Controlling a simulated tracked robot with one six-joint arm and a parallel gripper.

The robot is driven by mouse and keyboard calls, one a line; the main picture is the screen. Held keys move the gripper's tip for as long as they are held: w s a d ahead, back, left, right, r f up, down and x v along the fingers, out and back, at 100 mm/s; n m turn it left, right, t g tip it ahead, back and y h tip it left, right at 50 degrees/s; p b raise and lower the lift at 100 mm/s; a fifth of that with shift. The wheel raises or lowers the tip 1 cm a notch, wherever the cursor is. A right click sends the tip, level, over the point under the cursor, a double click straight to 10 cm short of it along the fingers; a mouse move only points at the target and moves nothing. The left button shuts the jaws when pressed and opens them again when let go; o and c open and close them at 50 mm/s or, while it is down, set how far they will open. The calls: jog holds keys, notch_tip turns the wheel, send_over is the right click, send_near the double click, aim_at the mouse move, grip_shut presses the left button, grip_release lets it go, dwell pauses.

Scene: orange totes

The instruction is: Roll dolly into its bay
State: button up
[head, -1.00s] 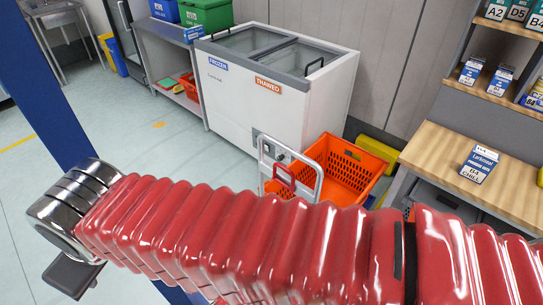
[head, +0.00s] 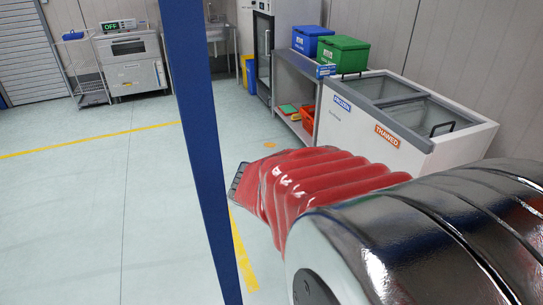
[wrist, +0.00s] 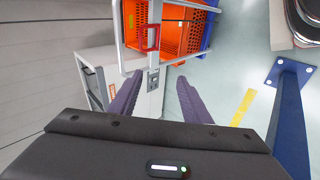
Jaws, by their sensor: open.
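The dolly shows at the top of the wrist view as an orange crate (wrist: 176,40) with a pale metal handle frame (wrist: 119,32) and a red grip (wrist: 150,38). Its lower part is not clear to see. My gripper (wrist: 158,84) is open, with two purple fingers pointing toward the handle. The red grip shows just beyond the fingertips, and nothing is between the fingers; I cannot tell the exact distance. The dolly is out of sight in the head view, where my arm fills the lower right. I cannot make out a marked bay.
A white chest freezer (head: 365,125) stands at the right, beside a steel bench (head: 300,80) with blue (head: 312,40) and green (head: 343,54) boxes. A blue post (head: 205,150) stands close to my arm. Yellow lines (head: 90,140) mark the open floor at left.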

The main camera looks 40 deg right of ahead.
jog(key=s+d+f+g+h, duration=0.1)
jog(key=s+d, duration=0.3)
jog(key=d, duration=0.4)
jog(key=s+d+f+g+h, duration=0.2)
jog(key=s+d+f+h, duration=0.1)
jog(key=d, duration=0.6)
jog(key=shift+s+d+f+n, duration=0.25)
jog(key=shift+s+f, duration=0.25)
jog(key=shift+f, duration=0.3)
jog(key=x, duration=0.8)
jog(key=shift+c, duration=0.5)
grip_shut()
